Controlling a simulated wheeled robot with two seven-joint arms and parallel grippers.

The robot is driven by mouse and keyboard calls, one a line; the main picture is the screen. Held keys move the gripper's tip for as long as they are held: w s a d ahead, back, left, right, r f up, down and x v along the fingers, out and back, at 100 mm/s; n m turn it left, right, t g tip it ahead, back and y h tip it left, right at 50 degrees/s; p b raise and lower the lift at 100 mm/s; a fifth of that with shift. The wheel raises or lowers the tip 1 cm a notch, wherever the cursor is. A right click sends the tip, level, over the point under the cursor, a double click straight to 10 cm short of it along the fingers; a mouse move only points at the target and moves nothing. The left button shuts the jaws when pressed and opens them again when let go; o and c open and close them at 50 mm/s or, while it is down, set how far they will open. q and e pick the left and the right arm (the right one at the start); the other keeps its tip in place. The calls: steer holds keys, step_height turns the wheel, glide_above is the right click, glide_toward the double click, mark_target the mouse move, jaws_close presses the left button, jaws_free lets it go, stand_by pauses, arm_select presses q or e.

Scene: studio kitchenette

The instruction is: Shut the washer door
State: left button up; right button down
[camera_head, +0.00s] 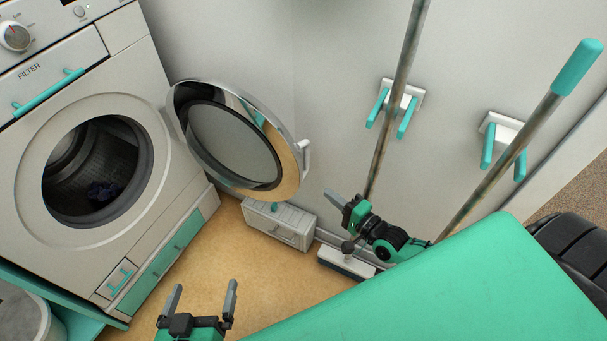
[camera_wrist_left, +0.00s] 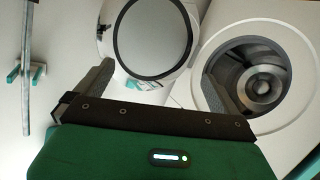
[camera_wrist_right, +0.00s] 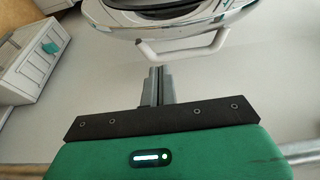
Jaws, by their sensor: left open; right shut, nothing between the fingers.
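The washer (camera_head: 62,213) stands at the left with its round opening uncovered and a dark item inside the drum. Its round door (camera_head: 232,142) is swung wide open to the right, with a handle (camera_head: 305,158) on its outer right edge. My left gripper (camera_head: 204,292) is open and empty, low in front of the washer and apart from the door. In the left wrist view the door (camera_wrist_left: 153,38) and the washer drum (camera_wrist_left: 258,82) lie ahead. My right gripper (camera_head: 340,199) is shut and empty, below and right of the door handle. In the right wrist view the handle (camera_wrist_right: 190,48) is just ahead of the fingertips.
A small white box (camera_head: 279,225) sits on the floor below the door. Two poles (camera_head: 397,95) stand by wall hooks (camera_head: 503,138) at the right. A grey round container (camera_head: 25,315) is at the lower left. Floor between the washer and my grippers is clear.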

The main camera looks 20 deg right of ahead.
arm_select(q)
steer(key=w+a+r+t+b, duration=0.1)
steer(key=w+r+t, duration=0.2)
steer(key=r, duration=0.4)
steer(key=shift+w+a+t, duration=0.3)
steer(key=shift+w+t, duration=0.05)
steer(key=shift+t, duration=0.45)
arm_select(e)
steer(key=x, duration=1.1)
arm_select(q)
steer(key=shift+f, duration=0.1)
